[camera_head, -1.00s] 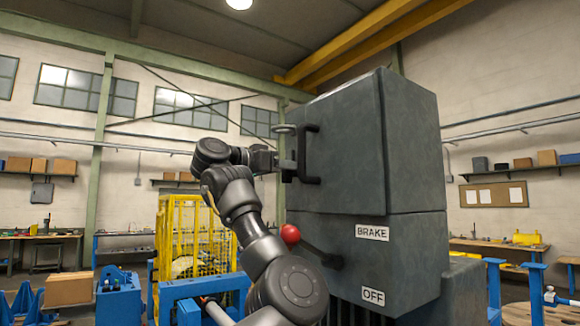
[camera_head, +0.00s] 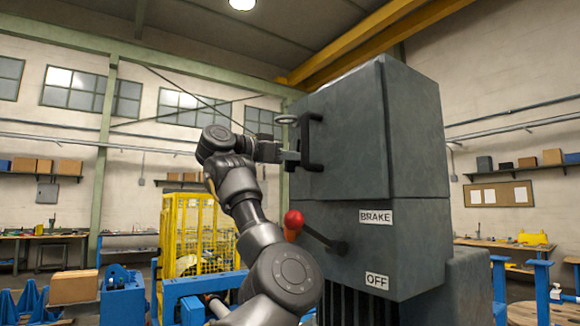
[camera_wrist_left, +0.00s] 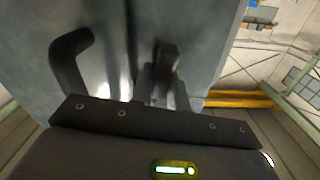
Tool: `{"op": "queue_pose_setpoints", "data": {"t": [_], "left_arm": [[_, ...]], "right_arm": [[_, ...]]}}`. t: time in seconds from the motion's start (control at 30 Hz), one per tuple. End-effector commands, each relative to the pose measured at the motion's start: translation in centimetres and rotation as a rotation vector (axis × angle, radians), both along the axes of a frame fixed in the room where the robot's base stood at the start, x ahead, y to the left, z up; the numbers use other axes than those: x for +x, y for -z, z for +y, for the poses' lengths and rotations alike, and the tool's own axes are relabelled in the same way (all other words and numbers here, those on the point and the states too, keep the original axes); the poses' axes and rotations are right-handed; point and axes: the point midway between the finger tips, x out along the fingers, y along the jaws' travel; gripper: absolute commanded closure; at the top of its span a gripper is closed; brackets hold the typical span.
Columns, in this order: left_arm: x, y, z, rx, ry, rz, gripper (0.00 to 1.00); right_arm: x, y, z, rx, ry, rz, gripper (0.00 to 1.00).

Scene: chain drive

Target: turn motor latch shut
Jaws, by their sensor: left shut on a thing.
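A black bracket-shaped handle (camera_head: 318,142) stands on the left face of the large grey cabinet (camera_head: 345,150). No part is labelled as the motor latch; this handle is the likeliest one. My left gripper (camera_head: 294,157) is at the handle's lower end, shut on it. In the left wrist view a bent black arm of the handle (camera_wrist_left: 72,62) shows at left, and a dark piece stands between the fingers (camera_wrist_left: 163,85). The gripper body hides the rest of the grip. My right gripper is not in view.
A brake lever with a red ball (camera_head: 293,219) sticks out below my gripper, beside the BRAKE (camera_head: 376,216) and OFF (camera_head: 377,281) labels. A yellow cage (camera_head: 190,235) and blue stands (camera_head: 122,299) are at the left. The air left of the cabinet is open.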

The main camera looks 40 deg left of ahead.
Motion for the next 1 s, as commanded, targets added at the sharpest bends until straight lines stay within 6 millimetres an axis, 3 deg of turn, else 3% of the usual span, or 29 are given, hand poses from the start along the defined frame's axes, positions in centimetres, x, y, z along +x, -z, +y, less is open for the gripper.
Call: {"op": "queue_pose_setpoints", "data": {"t": [0.03,0.1,0.4,1.0], "left_arm": [[-0.1,0.6,0.0,0.038,-0.001,-0.016,1.00],[-0.2,0.7,-0.1,0.097,-0.001,-0.034,1.00],[-0.3,0.6,-0.4,0.371,-0.002,-0.116,1.00],[-0.4,0.9,-0.9,0.917,0.000,-0.277,1.00]], "right_arm": [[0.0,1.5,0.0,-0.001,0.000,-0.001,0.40],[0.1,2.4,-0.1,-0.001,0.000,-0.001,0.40],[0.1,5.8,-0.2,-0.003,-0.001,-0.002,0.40],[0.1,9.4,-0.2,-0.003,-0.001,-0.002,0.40]]}}
